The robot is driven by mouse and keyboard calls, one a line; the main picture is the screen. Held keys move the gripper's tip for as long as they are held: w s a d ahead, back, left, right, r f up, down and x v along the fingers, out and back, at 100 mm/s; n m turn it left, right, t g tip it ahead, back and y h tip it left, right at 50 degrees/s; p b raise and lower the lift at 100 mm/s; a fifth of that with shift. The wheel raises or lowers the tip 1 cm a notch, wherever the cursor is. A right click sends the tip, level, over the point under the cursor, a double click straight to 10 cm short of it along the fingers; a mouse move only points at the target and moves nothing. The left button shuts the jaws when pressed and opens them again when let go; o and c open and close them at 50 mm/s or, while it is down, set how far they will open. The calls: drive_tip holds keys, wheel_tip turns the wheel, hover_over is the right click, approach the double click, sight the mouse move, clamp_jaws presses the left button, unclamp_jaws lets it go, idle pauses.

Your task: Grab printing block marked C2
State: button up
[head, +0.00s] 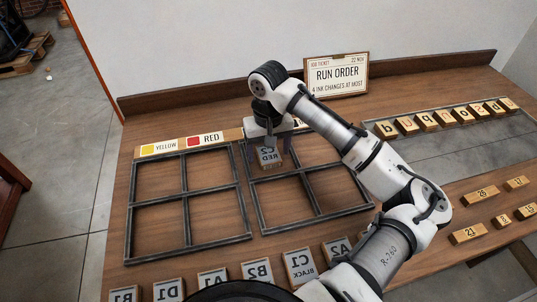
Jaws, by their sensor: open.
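The printing block marked C2 (268,157) has a pale face with mirrored lettering and a wooden side. It sits at the upper left compartment of the right-hand metal frame (259,214). My gripper (268,146) is over this block, pointing down, with its fingers open on either side of it. Whether the fingers touch the block cannot be told. My arm covers the right part of this frame.
Blocks B2 (257,271), C1 (299,266) and several others line the front edge. An empty four-part frame (188,241) lies left. A run order sign (337,75) stands behind. Letter blocks (407,126) and number blocks (468,234) lie right.

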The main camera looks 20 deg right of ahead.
drive_tip(key=c, duration=1.1)
